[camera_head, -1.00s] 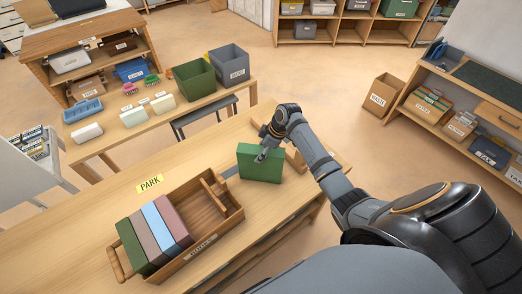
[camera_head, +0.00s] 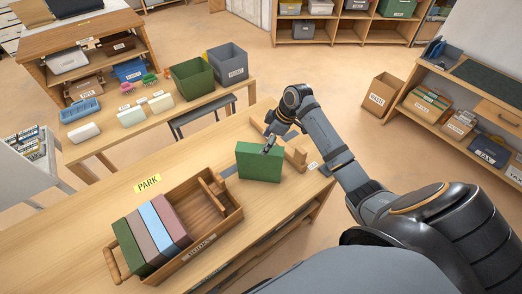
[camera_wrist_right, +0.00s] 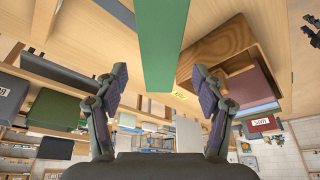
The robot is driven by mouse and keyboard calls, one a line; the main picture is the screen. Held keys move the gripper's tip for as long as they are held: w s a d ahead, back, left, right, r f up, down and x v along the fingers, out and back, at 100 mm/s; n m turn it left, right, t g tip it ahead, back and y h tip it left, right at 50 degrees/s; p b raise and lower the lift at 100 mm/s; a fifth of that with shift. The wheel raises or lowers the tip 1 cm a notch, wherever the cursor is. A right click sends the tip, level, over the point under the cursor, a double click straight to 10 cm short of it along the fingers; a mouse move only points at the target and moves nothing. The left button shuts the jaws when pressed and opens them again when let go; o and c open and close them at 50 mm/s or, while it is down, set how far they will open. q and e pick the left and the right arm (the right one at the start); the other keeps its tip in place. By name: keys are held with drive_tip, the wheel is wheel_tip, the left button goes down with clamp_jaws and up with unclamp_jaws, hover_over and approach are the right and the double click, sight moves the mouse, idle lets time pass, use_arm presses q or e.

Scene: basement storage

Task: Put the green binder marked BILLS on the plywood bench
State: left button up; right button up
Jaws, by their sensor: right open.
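A green binder (camera_head: 259,164) stands upright on the light wooden bench (camera_head: 95,225); no BILLS lettering is readable on the side I see. My right gripper (camera_head: 269,145) is open just above and behind the binder's top edge. In the right wrist view the two fingers of my gripper (camera_wrist_right: 162,88) are spread wide, and the green binder (camera_wrist_right: 166,40) lies ahead of the gap between them, apart from both. My left gripper is not in view.
A wooden carrier (camera_head: 228,212) on the bench holds several binders, one of them green (camera_head: 132,246). A yellow PARK label (camera_head: 147,183) lies behind it. A wooden holder (camera_head: 296,158) stands right of the standing binder. The bench's front left is clear.

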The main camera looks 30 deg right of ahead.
drive_tip(key=b+v, duration=0.1)
drive_tip(key=v, duration=0.3)
drive_tip(key=shift+d+r, duration=0.25)
drive_tip(key=shift+r, duration=0.1)
drive_tip(key=shift+s+r, duration=0.15)
drive_tip(key=shift+r, duration=0.35)
